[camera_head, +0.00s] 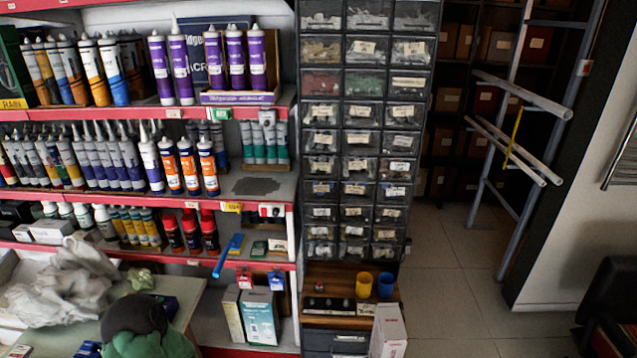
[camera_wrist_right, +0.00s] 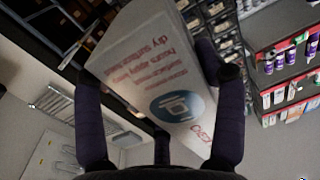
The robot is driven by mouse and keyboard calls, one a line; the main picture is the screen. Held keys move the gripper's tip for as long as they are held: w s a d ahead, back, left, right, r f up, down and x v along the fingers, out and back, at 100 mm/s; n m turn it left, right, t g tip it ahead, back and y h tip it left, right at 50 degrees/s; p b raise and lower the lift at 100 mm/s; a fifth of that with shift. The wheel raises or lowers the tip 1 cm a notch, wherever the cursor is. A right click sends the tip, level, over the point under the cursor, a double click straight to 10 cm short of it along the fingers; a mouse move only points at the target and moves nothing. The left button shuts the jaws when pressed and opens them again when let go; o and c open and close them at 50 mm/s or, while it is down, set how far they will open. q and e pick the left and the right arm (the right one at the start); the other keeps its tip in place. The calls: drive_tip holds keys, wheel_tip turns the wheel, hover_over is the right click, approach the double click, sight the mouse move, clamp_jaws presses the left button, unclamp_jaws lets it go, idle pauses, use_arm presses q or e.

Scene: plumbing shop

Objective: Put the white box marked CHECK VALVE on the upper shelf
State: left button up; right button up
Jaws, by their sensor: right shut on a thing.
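A white box (camera_wrist_right: 165,70) with red print and a round blue emblem fills the middle of the right wrist view. Red letters on its lower right edge are only partly legible. My right gripper (camera_wrist_right: 158,78) is shut on it, with fingers on either side. In the head view a white box (camera_head: 388,332) with faint reddish print stands out at the bottom, cut off by the frame; it looks like the same box, though no fingers show there. Red-edged shelves (camera_head: 150,112) hold cartridges at left; the shelf below has a bare dark patch (camera_head: 255,186). My left gripper is out of view.
A drawer cabinet (camera_head: 365,130) stands right of the shelves, above a wooden top (camera_head: 330,283) with yellow (camera_head: 364,285) and blue cups (camera_head: 385,285). A blue-handled tool (camera_head: 228,256) sticks out from a lower shelf. Open floor (camera_head: 460,280) lies to the right, before a metal rack.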

drive_tip(key=shift+s+d+f, duration=0.15)
drive_tip(key=shift+s+f, duration=0.05)
drive_tip(key=shift+s, duration=0.25)
